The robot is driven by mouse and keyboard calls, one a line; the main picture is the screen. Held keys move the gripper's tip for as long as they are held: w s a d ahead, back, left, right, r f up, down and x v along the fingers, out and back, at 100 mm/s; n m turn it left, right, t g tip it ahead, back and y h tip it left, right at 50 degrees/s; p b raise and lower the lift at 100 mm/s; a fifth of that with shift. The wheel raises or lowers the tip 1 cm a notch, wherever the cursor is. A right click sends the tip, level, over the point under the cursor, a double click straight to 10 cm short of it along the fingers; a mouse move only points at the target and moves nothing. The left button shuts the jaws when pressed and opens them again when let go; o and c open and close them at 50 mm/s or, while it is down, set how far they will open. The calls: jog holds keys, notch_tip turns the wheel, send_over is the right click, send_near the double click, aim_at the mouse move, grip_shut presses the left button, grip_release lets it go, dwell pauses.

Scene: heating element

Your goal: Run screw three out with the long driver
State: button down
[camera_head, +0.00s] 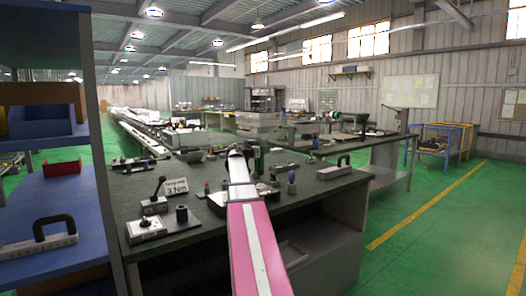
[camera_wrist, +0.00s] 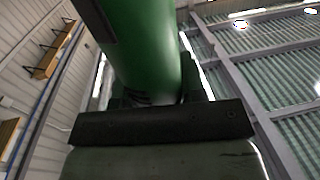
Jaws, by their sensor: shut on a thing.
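My pink and white arm reaches over the dark workbench (camera_head: 215,225) in the head view. My gripper is at its far end and mostly hidden there. In the wrist view my gripper (camera_wrist: 160,115) is shut on a thick green cylinder, which looks like the long driver's handle (camera_wrist: 143,50). The handle rises away from the dark jaw bar and leans to the upper left. A dark upright shape beside the arm's end in the head view is too small to name surely. Screw three, the heating element and the driver's tip cannot be made out.
A black-handled block (camera_head: 335,169) lies at the right. Blue shelves (camera_head: 55,190) stand close left. Green floor is clear at right.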

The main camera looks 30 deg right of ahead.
jog(key=shift+r, duration=2.4)
